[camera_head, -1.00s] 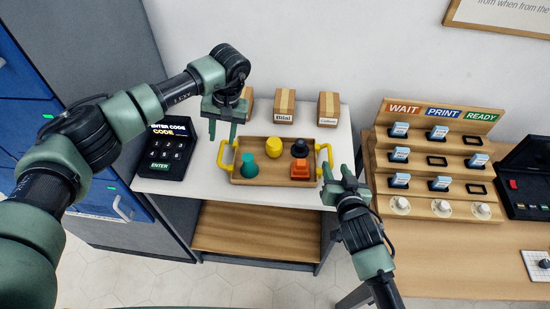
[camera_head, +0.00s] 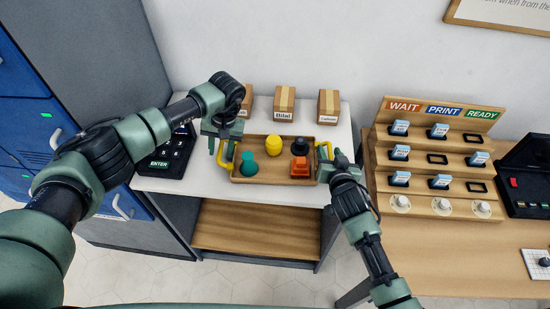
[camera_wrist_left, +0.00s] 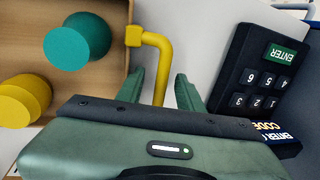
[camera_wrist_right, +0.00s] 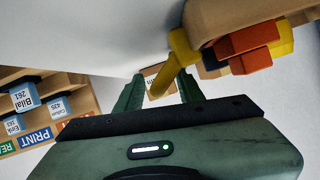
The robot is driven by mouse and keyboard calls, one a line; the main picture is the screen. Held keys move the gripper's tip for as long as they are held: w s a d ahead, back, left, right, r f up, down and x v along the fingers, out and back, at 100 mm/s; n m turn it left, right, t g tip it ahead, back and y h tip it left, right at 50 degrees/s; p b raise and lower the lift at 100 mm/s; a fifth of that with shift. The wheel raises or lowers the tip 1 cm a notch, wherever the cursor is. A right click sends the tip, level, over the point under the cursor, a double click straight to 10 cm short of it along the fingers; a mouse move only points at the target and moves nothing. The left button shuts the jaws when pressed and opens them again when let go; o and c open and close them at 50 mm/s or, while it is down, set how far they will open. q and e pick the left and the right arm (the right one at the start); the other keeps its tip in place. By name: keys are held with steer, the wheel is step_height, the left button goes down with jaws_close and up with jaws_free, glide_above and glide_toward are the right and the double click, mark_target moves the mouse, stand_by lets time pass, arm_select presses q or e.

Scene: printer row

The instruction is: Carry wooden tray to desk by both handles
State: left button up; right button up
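The wooden tray (camera_head: 275,180) lies on the white table with yellow handles at its left and right ends. It holds a teal piece (camera_head: 249,164), a yellow piece (camera_head: 273,145), a black piece (camera_head: 300,146) and an orange piece (camera_head: 300,166). My left gripper (camera_head: 222,150) is open at the left handle; in the left wrist view the yellow handle (camera_wrist_left: 160,50) runs between its parted fingers. My right gripper (camera_head: 328,158) is at the right handle. In the right wrist view its fingers are apart, with the yellow handle (camera_wrist_right: 178,58) near their tips; whether it lies between them is unclear.
A black keypad (camera_head: 172,155) stands left of the tray. Several cardboard boxes (camera_head: 284,103) stand behind it. On the right, a wooden desk (camera_head: 450,255) carries a stepped rack (camera_head: 435,150) marked WAIT, PRINT, READY and a dark device (camera_head: 525,180).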

arm_select(q)
jaws_close()
arm_select(e)
jaws_close()
stand_by(1.0)
